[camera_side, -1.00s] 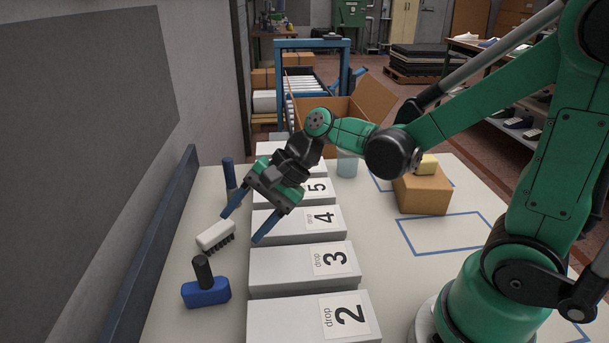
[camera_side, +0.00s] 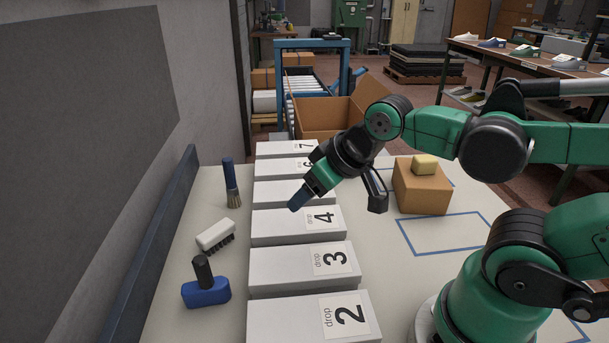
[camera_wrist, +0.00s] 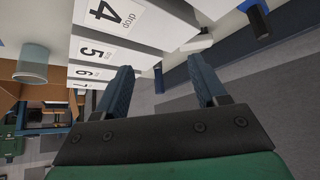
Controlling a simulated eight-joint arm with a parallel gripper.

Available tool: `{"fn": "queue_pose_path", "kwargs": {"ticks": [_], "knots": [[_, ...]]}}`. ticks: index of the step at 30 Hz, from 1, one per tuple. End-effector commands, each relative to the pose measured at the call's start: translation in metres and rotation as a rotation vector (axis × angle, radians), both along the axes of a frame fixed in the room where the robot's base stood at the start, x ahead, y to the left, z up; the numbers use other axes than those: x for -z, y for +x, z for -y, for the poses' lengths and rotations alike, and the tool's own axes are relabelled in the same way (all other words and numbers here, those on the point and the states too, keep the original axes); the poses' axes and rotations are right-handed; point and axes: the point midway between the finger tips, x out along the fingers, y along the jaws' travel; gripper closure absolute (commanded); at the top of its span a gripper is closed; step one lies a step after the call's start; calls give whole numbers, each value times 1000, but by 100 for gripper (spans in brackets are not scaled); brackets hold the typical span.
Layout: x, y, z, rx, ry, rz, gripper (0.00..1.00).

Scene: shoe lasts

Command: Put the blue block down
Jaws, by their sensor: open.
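The blue block (camera_side: 206,291) with a dark upright handle stands on the table at the front left, beside the white boxes and apart from my gripper. In the wrist view, a dark handle with a bit of blue (camera_wrist: 258,22) at the upper right looks like the same block, partly cut off. My gripper (camera_side: 299,199) is tilted down over the white boxes near number 4, seen edge-on. In the wrist view its two blue fingers are apart with nothing between them (camera_wrist: 163,85).
White numbered boxes, such as box 3 (camera_side: 285,266), run in a row down the table. A blue-outlined area (camera_side: 445,234) is clear.

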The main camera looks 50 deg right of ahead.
Motion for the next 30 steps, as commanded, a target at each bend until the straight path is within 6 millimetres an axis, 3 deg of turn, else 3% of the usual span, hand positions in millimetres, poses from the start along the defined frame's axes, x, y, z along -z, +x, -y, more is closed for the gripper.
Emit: {"fn": "queue_pose_path", "kwargs": {"ticks": [5, 12, 16, 30], "knots": [[4, 16, -24, -112, 9, 27, 35], [21, 44, -95, -403, 33, 109, 35], [30, 48, -122, -504, 41, 143, 35], [51, 63, -143, -549, 47, 160, 35]]}}
